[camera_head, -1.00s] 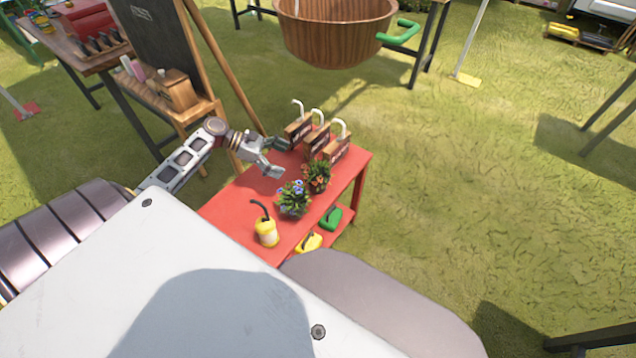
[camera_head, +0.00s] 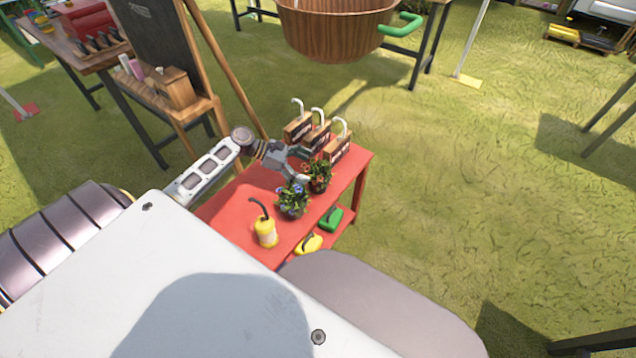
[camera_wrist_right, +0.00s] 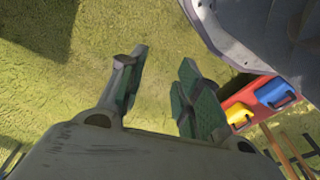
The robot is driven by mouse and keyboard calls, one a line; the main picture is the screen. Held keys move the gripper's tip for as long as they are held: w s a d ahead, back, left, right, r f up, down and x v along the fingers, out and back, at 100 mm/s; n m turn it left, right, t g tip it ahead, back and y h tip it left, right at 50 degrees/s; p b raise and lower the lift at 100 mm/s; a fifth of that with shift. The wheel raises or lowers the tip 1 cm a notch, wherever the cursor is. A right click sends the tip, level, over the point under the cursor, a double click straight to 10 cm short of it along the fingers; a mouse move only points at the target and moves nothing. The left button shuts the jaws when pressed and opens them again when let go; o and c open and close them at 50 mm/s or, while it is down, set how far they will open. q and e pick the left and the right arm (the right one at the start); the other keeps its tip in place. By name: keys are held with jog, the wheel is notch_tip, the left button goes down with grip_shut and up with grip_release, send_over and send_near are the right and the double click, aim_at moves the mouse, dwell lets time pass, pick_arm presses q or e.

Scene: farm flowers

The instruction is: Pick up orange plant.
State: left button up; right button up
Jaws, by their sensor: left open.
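The orange plant (camera_head: 319,175) stands upright in a dark pot on the red table (camera_head: 228,206), toward its right edge. A blue-flowered plant (camera_head: 292,201) stands close beside it, nearer to me. My left gripper (camera_head: 306,167) is open at the orange plant's left side, with its fingers on either side of the near foliage. I cannot tell whether they touch the plant. My right gripper (camera_wrist_right: 155,92) shows in the right wrist view with its green-padded fingers apart and nothing between them, above grass.
Several wooden boxes with white hooked handles (camera_head: 318,134) stand just behind the plant. A yellow sprayer (camera_head: 265,230) stands at the table's near end. Yellow (camera_head: 309,244) and green (camera_head: 331,220) cans sit on a lower shelf. An easel (camera_head: 205,105) stands behind left.

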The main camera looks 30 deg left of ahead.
aim_at(318, 178)
dwell(0.4)
pick_arm(q)
jog(key=shift+w+d+f, duration=0.1)
jog(key=shift+w+d, duration=0.05)
jog(key=shift+w+d+f+b, duration=0.15)
jog(key=shift+d+f+b, duration=0.15)
jog(key=shift+d, duration=0.05)
jog(key=b+x, duration=0.1)
jog(key=x, duration=0.2)
jog(key=shift+d+f, duration=0.1)
jog(key=shift+w+d, duration=0.2)
pick_arm(e)
jog(key=r, duration=0.3)
jog(key=shift+w+a+r, duration=0.2)
jog(key=shift+a+r, duration=0.05)
jog(key=shift+a, duration=0.1)
pick_arm(q)
jog(key=c, duration=1.1)
jog(key=shift+c, duration=0.2)
